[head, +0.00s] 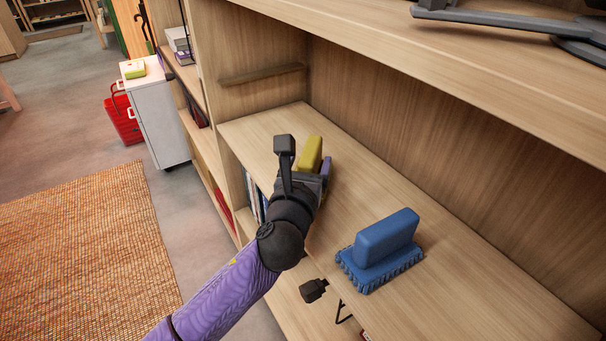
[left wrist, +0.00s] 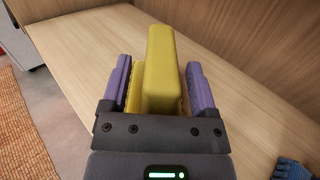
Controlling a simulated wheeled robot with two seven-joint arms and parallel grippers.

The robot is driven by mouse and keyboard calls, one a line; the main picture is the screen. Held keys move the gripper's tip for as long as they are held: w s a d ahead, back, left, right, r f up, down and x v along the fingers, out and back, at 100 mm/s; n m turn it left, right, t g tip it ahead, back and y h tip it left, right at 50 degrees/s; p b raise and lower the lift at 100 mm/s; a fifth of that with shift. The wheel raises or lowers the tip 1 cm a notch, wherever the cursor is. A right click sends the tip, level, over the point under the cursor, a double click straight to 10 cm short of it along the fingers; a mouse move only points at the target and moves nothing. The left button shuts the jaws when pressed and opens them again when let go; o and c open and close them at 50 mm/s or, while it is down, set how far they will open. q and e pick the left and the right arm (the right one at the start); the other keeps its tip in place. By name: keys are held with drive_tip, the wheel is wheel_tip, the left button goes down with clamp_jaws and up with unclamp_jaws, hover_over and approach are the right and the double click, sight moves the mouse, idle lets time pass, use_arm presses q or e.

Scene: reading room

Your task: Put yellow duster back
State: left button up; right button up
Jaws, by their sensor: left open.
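The yellow duster (head: 312,152) is on the wooden shelf board (head: 262,130), partly hidden behind my left gripper in the head view. In the left wrist view the yellow duster (left wrist: 163,65) has a tall block handle over a wider base. My left gripper (head: 314,173) is open at the duster. In the left wrist view the purple fingers of the left gripper (left wrist: 161,85) stand on either side of the handle, with a visible gap on each side.
A blue duster (head: 386,238) stands on the same shelf, nearer and to the right; its edge shows in the left wrist view (left wrist: 291,170). An upper shelf (head: 470,50) overhangs the board. A white cabinet (head: 152,105) and red basket (head: 122,118) stand at the left.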

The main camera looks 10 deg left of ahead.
use_arm(q)
drive_tip(key=s+p, duration=0.4)
drive_tip(key=s, duration=0.7)
drive_tip(key=shift+s, duration=0.4)
